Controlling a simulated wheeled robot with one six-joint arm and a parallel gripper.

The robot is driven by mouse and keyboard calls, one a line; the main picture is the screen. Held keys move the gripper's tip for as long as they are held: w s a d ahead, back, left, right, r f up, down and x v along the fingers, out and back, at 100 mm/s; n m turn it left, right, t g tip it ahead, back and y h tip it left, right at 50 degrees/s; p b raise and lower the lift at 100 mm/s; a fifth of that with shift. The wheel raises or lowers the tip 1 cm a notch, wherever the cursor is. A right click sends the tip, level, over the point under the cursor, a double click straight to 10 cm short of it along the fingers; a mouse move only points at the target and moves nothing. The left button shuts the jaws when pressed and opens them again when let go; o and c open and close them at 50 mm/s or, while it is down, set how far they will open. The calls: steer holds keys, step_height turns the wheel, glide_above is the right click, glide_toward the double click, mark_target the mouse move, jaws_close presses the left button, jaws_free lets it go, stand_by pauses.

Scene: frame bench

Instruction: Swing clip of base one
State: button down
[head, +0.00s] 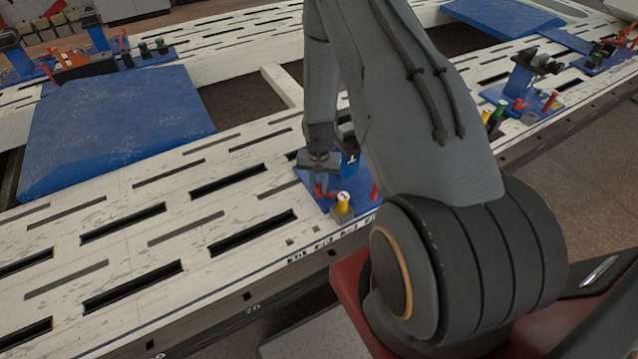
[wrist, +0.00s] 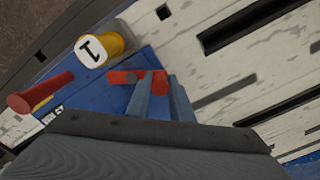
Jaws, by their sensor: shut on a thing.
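Base one is a blue plate (head: 306,177) on the near edge of the white bench, partly hidden behind my arm in the head view. The plate also shows in the wrist view (wrist: 118,97). A yellow post (head: 343,199) stands on it, and its white cap (wrist: 90,50) carries a "1". The red clip (wrist: 126,77) lies flat beside the post, its far end between my fingers. My gripper (head: 320,183) points down at the plate. In the wrist view my gripper's fingers (wrist: 160,90) are shut on the red clip.
A red peg (wrist: 40,92) sticks up beside the yellow post. A large blue panel (head: 115,125) lies on the bench at left. Other blue bases with coloured fittings stand at far left and at right (head: 520,105). The slotted bench top (head: 140,235) at front left is clear.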

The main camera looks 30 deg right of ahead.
steer(key=shift+s+a+n+p, duration=0.15)
steer(key=shift+s+n, duration=0.25)
steer(key=shift+n, duration=0.6)
steer(key=shift+s+a+n+p, duration=0.15)
steer(key=shift+s+n, duration=0.25)
steer(key=shift+n, duration=0.6)
steer(key=c, duration=1.6)
jaws_free()
steer(key=shift+o, duration=0.2)
step_height(320, 180, up, 8)
